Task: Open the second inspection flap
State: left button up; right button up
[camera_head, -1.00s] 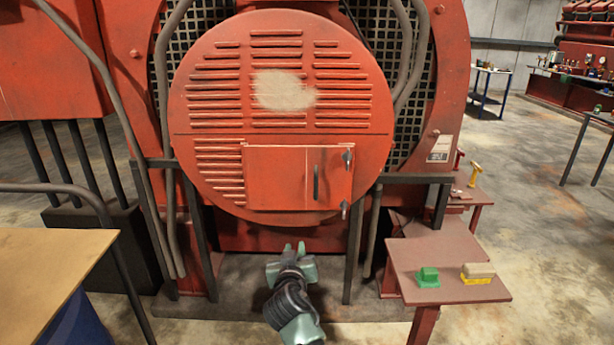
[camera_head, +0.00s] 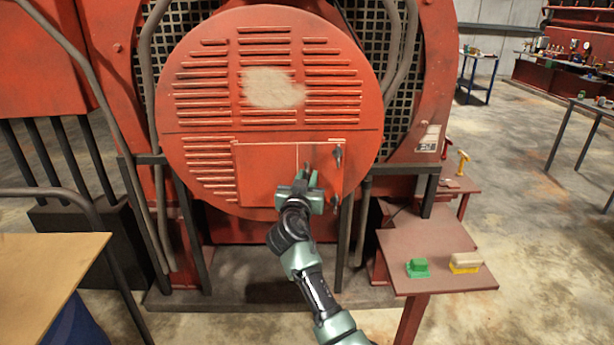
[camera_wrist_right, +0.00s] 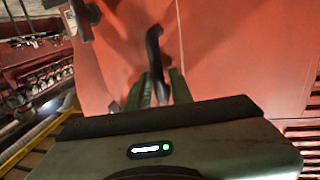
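The inspection flap (camera_head: 262,172) is a flat red panel low on the round, slatted red engine cover (camera_head: 215,105). It looks closed, lying flush with the cover. Two dark fittings sit at its right edge. A dark upright handle bar stands on the flap, partly hidden behind my right gripper (camera_head: 306,180) in the head view. In the right wrist view the handle (camera_wrist_right: 154,55) runs down between the two green fingertips (camera_wrist_right: 160,88). The fingers stand apart, one on each side of the handle's lower end, with gaps showing. My left gripper is not in view.
A small red-brown side table (camera_head: 440,275) at right holds a green block (camera_head: 417,267) and a yellow-and-cream block (camera_head: 465,262). A wooden tabletop (camera_head: 40,275) is at lower left. Dark posts and hoses flank the cover.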

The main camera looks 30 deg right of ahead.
grip_shut()
dwell(1.4)
